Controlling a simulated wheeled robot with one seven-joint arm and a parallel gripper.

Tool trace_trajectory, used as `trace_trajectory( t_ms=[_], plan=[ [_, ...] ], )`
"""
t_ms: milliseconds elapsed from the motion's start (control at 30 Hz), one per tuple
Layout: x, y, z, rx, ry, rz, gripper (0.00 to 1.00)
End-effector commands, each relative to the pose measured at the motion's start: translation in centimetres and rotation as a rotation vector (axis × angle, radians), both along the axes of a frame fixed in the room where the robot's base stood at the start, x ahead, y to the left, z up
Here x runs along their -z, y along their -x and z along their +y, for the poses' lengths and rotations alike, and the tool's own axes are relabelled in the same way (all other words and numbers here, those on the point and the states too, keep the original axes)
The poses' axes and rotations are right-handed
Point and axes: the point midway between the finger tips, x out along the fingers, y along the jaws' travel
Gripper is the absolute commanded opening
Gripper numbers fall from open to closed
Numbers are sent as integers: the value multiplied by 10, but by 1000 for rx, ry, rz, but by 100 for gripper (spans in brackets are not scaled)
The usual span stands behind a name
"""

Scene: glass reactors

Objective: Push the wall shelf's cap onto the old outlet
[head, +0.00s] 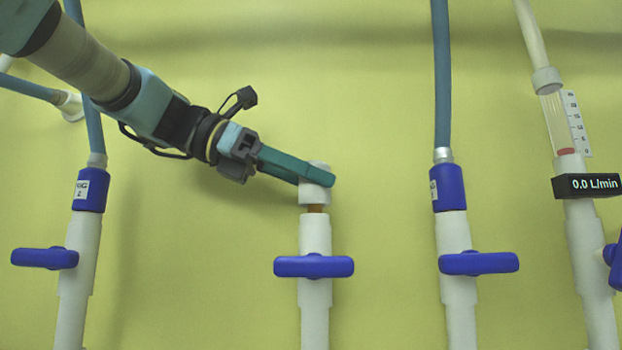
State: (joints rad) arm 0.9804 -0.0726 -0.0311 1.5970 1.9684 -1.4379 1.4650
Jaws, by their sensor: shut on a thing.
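A white cap (317,197) is in my gripper (318,178) in the head view. The gripper's teal fingers are shut on it, coming in from the upper left. The cap is upright, directly above the bare outlet (315,222) of the middle white pipe. A short brown piece (315,209) shows between the cap's lower edge and the pipe's white top. I cannot tell how far the cap sits over it. A blue valve handle (314,266) lies crosswise on this pipe below. The wall shelf is not in view.
A left pipe (80,260) and a right pipe (455,235) carry blue connectors, hoses and blue handles. A flow meter (562,125) with a black display reading 0.0 L/min stands at far right. The wall between the pipes is clear.

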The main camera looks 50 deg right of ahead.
Motion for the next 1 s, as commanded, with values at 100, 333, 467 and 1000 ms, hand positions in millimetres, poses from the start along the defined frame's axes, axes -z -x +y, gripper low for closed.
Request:
trace_trajectory(
  t_ms=[100, 333, 467, 1000],
  plan=[
    [2, 0, 0, 0, 0, 0, 0],
    [6, 0, 0, 0, 1, -1, 0],
    [7, 0, 0, 0, 1, -1, 0],
    [10, 0, 0, 0, -1, -1, 55]
  ],
)
